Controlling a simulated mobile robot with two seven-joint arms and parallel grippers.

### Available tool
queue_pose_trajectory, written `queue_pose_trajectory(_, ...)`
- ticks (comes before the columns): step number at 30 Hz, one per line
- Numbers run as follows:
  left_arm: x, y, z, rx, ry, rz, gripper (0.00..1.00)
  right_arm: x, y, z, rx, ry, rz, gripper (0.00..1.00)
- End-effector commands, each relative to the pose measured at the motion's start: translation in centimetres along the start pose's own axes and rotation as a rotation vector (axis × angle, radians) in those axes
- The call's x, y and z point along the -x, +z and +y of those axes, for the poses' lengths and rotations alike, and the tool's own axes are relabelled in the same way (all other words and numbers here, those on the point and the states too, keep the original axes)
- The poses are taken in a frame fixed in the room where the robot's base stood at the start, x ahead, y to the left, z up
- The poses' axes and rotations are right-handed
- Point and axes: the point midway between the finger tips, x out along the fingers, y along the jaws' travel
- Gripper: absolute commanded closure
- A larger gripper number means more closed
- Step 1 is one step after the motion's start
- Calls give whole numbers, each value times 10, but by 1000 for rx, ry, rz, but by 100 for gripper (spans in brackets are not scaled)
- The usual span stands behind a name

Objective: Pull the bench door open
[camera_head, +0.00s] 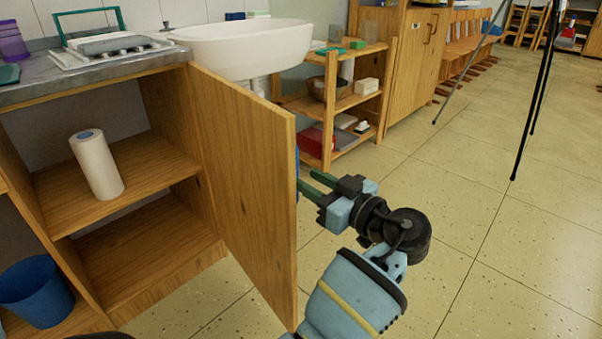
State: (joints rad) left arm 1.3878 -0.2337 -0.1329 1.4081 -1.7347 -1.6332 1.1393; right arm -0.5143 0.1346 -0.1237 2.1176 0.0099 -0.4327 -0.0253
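The wooden bench door (250,190) stands swung out from the bench (120,75), so the cupboard behind it is open to view. A small blue part, perhaps a handle, shows just past the door's free edge; most of it is hidden by the door. Whether a fingertip touches the door cannot be told.
A paper roll (96,165) stands on the cupboard's upper shelf. A blue bin (37,291) is at lower left. A white sink (245,48) and a low wooden shelf (327,110) stand behind the door. Tripod legs (531,105) stand at right.

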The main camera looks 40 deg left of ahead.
Motion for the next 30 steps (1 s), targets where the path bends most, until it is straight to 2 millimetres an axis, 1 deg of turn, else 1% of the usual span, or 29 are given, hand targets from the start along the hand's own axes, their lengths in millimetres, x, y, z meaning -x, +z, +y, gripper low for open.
queue_pose_trajectory(1,9,-1,0,0,2,-1,68,2,-1,0,0,0,2,100)
queue_pose_trajectory(3,18,-1,0,-1,1,0,68,3,-2,0,0,0,3,100)
queue_pose_trajectory(6,28,-1,0,0,0,0,68,4,-2,0,1,1,4,100)
queue_pose_trajectory(9,34,-1,0,0,-1,1,68,4,-4,0,1,1,8,100)
queue_pose_trajectory(18,36,0,0,1,-2,2,68,1,-9,1,3,3,18,100)
queue_pose_trajectory(26,36,-1,-1,1,-2,2,68,2,-9,1,3,3,18,100)
queue_pose_trajectory(29,36,-10,-2,6,-2,2,68,7,-11,1,3,3,21,100)
queue_pose_trajectory(30,36,-18,-2,10,-2,3,68,12,-13,0,4,4,25,100)
